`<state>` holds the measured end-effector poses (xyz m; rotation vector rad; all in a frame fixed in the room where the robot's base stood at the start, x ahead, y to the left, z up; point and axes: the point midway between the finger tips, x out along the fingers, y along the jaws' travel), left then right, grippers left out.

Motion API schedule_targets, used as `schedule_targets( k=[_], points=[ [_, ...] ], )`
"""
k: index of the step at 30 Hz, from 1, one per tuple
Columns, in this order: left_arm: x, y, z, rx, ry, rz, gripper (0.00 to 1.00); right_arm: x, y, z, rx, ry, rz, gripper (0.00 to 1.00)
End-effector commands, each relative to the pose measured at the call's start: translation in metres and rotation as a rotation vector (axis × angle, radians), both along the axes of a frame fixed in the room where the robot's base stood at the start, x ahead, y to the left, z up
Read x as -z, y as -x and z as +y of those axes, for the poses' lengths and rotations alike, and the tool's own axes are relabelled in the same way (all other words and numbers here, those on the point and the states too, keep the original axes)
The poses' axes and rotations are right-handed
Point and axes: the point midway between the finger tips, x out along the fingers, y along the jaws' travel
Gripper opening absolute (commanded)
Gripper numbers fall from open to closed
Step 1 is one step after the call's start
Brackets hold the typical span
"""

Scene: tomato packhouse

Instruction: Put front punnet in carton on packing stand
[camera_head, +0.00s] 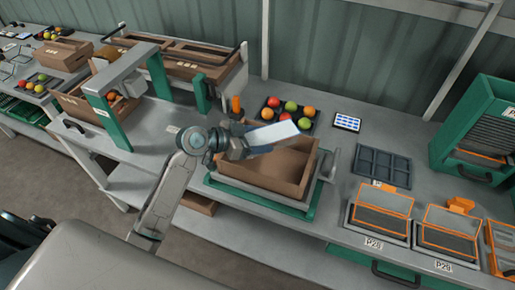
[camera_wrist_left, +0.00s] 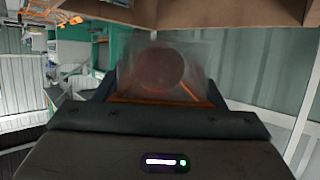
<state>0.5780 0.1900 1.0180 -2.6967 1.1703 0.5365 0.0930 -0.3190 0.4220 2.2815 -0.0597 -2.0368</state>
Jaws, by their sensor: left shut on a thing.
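My left gripper (camera_head: 240,142) is shut on a pale, clear-walled punnet (camera_head: 275,133) and holds it tilted above the carton. The left wrist view shows the punnet (camera_wrist_left: 125,75) between the fingers, with a dark round shape inside and an orange edge at its near side. The open brown carton (camera_head: 290,186) sits on the green-edged packing stand (camera_head: 310,210). Part of a brown cardboard wall (camera_wrist_left: 200,10) crosses the top of the left wrist view. The arm and punnet hide part of the carton's inside and far wall. My right gripper is not in view.
A dark tray (camera_head: 263,112) of tomatoes lies behind the carton, beside a small screen (camera_head: 347,122). An empty dark divided tray (camera_head: 380,165) and orange-edged punnets (camera_head: 380,212) are to the right. A green frame (camera_head: 113,120) stands at left.

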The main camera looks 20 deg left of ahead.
Motion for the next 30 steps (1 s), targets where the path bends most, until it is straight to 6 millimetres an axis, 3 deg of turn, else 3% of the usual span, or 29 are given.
schedule_targets(
  k=[9,16,23,24,27,30],
  points=[
    [0.035,-0.001,0.001,-0.001,0.002,0.001,0.42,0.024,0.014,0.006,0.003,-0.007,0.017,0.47],
    [0.034,-0.001,0.001,0.000,0.001,-0.001,0.42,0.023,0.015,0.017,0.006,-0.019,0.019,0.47],
    [0.041,-0.001,0.001,0.000,0.001,-0.001,0.42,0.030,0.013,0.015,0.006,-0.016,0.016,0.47],
    [0.041,-0.001,0.001,0.000,0.001,-0.001,0.65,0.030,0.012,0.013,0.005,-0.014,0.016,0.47],
    [0.040,-0.001,0.001,0.000,0.000,0.000,0.85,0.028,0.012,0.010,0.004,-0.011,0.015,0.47],
    [0.040,-0.001,0.001,0.000,0.000,0.000,0.85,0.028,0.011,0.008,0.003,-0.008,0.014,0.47]
  ],
)
